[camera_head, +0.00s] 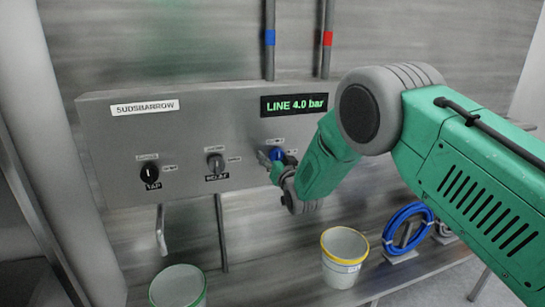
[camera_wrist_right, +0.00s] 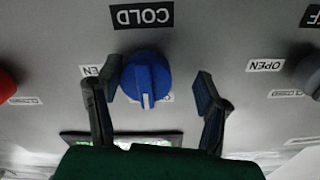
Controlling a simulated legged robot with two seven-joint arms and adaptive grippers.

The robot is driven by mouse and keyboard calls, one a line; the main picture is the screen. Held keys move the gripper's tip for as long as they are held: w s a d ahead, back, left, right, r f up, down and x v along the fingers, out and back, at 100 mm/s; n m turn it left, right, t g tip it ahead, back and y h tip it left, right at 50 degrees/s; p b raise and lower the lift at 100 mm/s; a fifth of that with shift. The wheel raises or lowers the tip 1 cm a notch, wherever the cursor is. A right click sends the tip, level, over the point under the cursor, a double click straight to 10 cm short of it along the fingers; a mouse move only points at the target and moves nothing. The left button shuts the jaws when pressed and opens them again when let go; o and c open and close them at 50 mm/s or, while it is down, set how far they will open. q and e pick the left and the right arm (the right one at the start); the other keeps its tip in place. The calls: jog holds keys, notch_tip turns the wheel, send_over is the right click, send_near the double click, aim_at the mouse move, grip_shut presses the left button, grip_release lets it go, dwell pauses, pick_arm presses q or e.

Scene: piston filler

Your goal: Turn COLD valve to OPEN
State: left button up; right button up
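The COLD valve is a blue round knob (camera_wrist_right: 147,78) on the panel, with a white mark pointing down in the upside-down right wrist view. The black COLD label (camera_wrist_right: 142,16) is above it there. In the head view the blue knob (camera_head: 277,154) is partly hidden by my right gripper (camera_head: 276,166). In the wrist view the right gripper (camera_wrist_right: 155,92) is open, one finger on each side of the knob. The left-hand finger is close to the knob; contact is unclear. That finger partly covers a label ending in "EN" (camera_wrist_right: 92,71). My left gripper is out of view.
A grey knob (camera_head: 215,163) and a black TAP knob (camera_head: 149,172) are left on the panel. A display (camera_head: 294,104) reads "LINE 4.0 bar". A yellow-rimmed bucket (camera_head: 343,262), a green-rimmed bucket (camera_head: 178,288) and a coiled blue hose (camera_head: 402,229) are below.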

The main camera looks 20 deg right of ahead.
jog(key=shift+w+d+f, duration=0.15)
jog(key=shift+w+d, duration=0.1)
jog(key=shift+d, duration=0.95)
jog(key=c, duration=0.6)
jog(key=shift+a, duration=0.35)
jog(key=c, duration=0.6)
jog(key=shift+o, duration=0.2)
jog(key=shift+a, duration=0.55)
jog(key=shift+d+m, duration=0.3)
jog(key=shift+d, duration=0.2)
jog(key=m+b, duration=0.2)
jog(key=shift+a+f+b, duration=0.15)
jog(key=shift+a+b, duration=0.1)
jog(key=shift+b, duration=0.15)
jog(key=m+b, duration=0.1)
jog(key=m, duration=0.1)
jog(key=m+b, duration=0.2)
jog(key=shift+d+f, duration=0.1)
jog(key=shift+d, duration=0.1)
jog(key=m+b, duration=0.8)
jog(key=b, duration=0.1)
jog(key=shift+s+a+m, duration=0.1)
jog(key=shift+m, duration=0.3)
pick_arm(q)
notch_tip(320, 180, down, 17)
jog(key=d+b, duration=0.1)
jog(key=b, duration=0.2)
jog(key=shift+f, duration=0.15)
pick_arm(e)
jog(key=shift+m, duration=1.3)
